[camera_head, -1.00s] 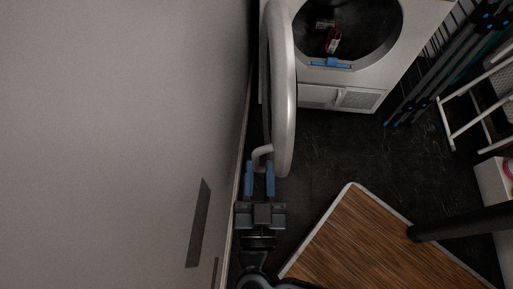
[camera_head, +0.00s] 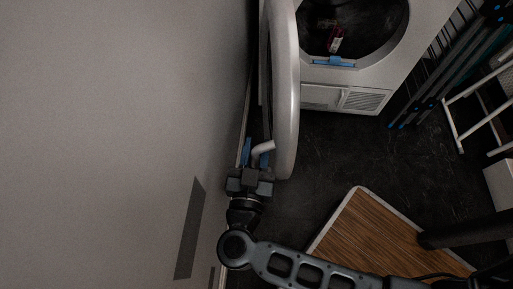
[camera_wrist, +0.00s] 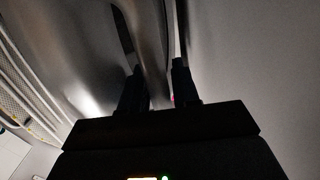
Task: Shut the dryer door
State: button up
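The white dryer (camera_head: 385,65) stands at the top, its round opening showing a dark drum. Its door (camera_head: 286,95) is wide open, seen nearly edge-on and reaching toward me along the left wall. A small curved handle (camera_head: 264,147) projects from the door's near end. My gripper (camera_head: 255,150) is at this handle, with its blue fingers apart. In the wrist view, the gripper (camera_wrist: 158,80) also has a gap between its dark fingers. A grey, shiny curved surface shows beyond them. I cannot tell whether the fingers touch the handle.
The grey wall (camera_head: 110,130) is close to the left of my gripper and the door. Red-labelled items (camera_head: 334,45) lie in the drum. A wooden-topped board (camera_head: 365,235) is at the lower right. Racks (camera_head: 450,65) stand at the right. Dark floor (camera_head: 330,150) is clear before the dryer.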

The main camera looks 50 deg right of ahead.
jog(key=shift+w+d, duration=0.1)
jog(key=shift+c, duration=0.4)
grip_shut()
